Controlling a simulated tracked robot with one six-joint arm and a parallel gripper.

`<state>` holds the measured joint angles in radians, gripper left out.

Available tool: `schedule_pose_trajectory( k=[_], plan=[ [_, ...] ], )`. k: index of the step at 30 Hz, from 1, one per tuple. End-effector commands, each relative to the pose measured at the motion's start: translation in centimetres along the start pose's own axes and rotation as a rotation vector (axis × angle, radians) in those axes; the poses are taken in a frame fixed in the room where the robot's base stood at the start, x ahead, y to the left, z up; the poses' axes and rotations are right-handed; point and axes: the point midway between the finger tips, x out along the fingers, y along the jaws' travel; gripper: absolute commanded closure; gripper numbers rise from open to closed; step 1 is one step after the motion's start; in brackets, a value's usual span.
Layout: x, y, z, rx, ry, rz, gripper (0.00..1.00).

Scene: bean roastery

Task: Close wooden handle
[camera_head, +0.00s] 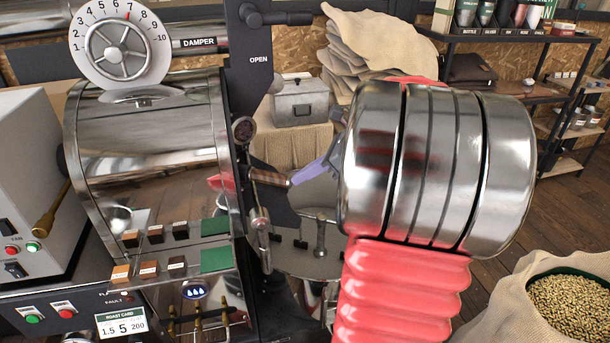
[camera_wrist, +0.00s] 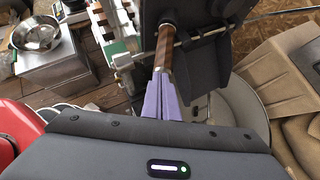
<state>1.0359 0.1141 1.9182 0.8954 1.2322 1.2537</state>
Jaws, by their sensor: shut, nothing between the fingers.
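The wooden handle (camera_head: 268,178) is a short brown grip on the dark front of the steel roaster (camera_head: 148,130). It lies almost level in the head view, left of my gripper. My gripper (camera_head: 294,181) has purple fingers that are shut with nothing between them. Their tips are at the handle's right end. In the wrist view the handle (camera_wrist: 165,42) runs away from the fingertips of my gripper (camera_wrist: 161,74), in line with them. Whether the tips touch it I cannot tell. The black plate (camera_head: 250,60) above the handle is marked OPEN.
A round cooling tray (camera_head: 312,262) is below the fingers. A damper dial (camera_head: 120,45) tops the roaster. A bean sack (camera_head: 540,270) stands at lower right. Stacked sacks (camera_head: 365,50) and a grey metal box (camera_head: 301,101) are behind. A steel bowl (camera_wrist: 37,33) shows in the wrist view.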

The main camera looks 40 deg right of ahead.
Motion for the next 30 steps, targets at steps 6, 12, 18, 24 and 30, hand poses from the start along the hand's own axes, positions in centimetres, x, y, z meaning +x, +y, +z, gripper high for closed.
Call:
schedule_pose_trajectory(
  k=[6,12,18,24,30],
  plan=[
    [-1.8,-0.5,-1.8,-0.003,0.008,-0.005,1.00],
    [-5.5,-0.6,-1.8,-0.006,0.009,-0.008,1.00],
    [-8.9,-0.6,-1.7,-0.007,0.010,-0.009,1.00],
    [-11.2,-0.6,-1.7,-0.006,0.010,-0.007,1.00],
    [-11.7,-0.5,-1.7,-0.007,0.010,-0.005,1.00]
  ],
)
